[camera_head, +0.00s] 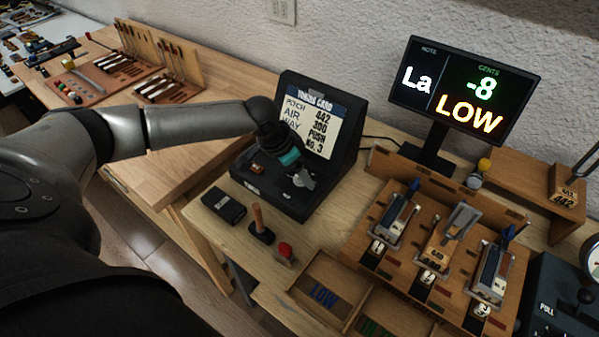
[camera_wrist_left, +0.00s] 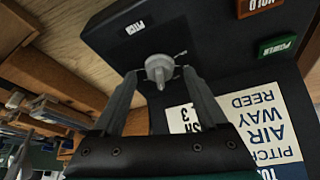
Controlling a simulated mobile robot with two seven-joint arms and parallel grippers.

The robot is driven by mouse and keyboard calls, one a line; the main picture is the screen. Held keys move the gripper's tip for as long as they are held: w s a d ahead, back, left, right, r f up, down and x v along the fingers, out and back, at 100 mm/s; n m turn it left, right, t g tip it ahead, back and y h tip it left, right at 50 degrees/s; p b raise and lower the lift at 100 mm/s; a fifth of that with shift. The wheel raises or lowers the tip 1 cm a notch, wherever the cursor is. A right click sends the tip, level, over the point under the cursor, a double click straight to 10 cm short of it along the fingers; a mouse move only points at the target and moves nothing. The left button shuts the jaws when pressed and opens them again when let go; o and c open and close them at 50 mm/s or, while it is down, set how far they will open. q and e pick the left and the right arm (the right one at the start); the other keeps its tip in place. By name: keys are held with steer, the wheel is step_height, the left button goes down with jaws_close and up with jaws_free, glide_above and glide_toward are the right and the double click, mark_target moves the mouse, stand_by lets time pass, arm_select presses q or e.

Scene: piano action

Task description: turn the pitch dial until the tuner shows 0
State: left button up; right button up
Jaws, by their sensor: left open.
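The tuner screen (camera_head: 464,88) reads note La, cents -8 in green and LOW in orange. The pitch dial (camera_wrist_left: 159,70) is a light grey knob on the dark console (camera_head: 296,200), beside a PITCH label. My left gripper (camera_head: 303,181) is over the console's front panel. In the left wrist view, the fingers of my left gripper (camera_wrist_left: 158,76) stand open on either side of the dial, and I cannot tell whether they touch it. In the head view the gripper mostly hides the dial. My right gripper is not in view.
The tuning card (camera_head: 318,118) stands on the console's back. Red HOLD (camera_wrist_left: 262,5) and green POWER (camera_wrist_left: 277,46) buttons sit near the dial. A black box (camera_head: 223,205), wooden-handled tool (camera_head: 260,225) and wooden fixture rack (camera_head: 402,255) are close by.

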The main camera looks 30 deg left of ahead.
arm_select(q)
jaws_close()
stand_by(0.7)
